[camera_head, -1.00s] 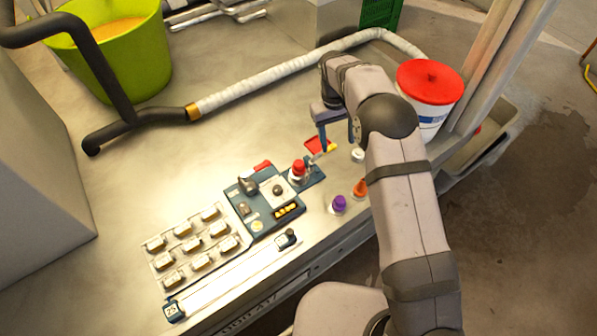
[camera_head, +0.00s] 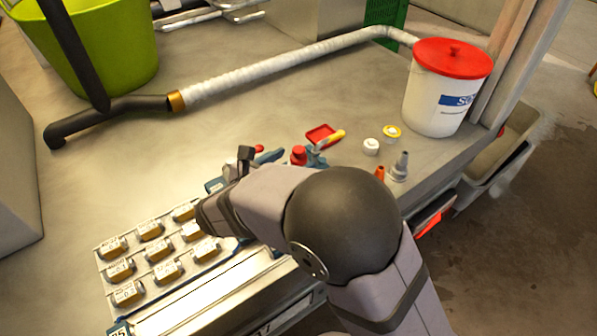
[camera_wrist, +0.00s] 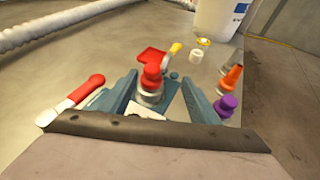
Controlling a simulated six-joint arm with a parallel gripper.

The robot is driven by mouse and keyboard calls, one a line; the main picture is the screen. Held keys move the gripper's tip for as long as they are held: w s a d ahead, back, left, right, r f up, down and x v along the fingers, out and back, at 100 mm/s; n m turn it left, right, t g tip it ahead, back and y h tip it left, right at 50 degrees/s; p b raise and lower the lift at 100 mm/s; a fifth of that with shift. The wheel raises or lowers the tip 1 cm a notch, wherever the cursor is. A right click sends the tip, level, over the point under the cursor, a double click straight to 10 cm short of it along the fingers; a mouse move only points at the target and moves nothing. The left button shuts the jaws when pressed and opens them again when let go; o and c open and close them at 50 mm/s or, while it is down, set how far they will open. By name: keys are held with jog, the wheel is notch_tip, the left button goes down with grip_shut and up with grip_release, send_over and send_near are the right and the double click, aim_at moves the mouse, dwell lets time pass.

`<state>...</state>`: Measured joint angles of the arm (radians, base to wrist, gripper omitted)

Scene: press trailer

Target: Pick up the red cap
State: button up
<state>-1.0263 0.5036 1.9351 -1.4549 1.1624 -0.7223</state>
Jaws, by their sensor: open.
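The red cap (camera_head: 298,154) sits on top of a small upright bottle or fitting on the bench. It also shows in the wrist view (camera_wrist: 151,76), with a pale silvery collar under it. My gripper (camera_wrist: 160,82) is open, with one blue-grey finger to the left of the cap and one to the right. The cap appears between the fingers, with no visible contact. In the head view my arm and wrist hide most of the gripper and the panel around the cap.
A red tray (camera_head: 322,134) lies behind the cap. A red-handled tool (camera_wrist: 88,89) lies left of my gripper. A purple cap (camera_wrist: 226,102), an orange cone (camera_wrist: 232,75) and a white cap (camera_head: 371,146) stand right. A red-lidded bucket (camera_head: 438,100) stands behind; labelled blocks (camera_head: 160,248) sit left.

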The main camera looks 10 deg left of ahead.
aim_at(296, 156)
jog(key=shift+s+a+f+n+y+b, duration=0.1)
jog(key=shift+a+f+n+y+b, duration=0.2)
jog(key=shift+a+f+n, duration=0.25)
jog(key=shift+x, duration=3.65)
jog(key=shift+a, duration=0.1)
jog(key=shift+r, duration=0.1)
jog(key=c, duration=1.3)
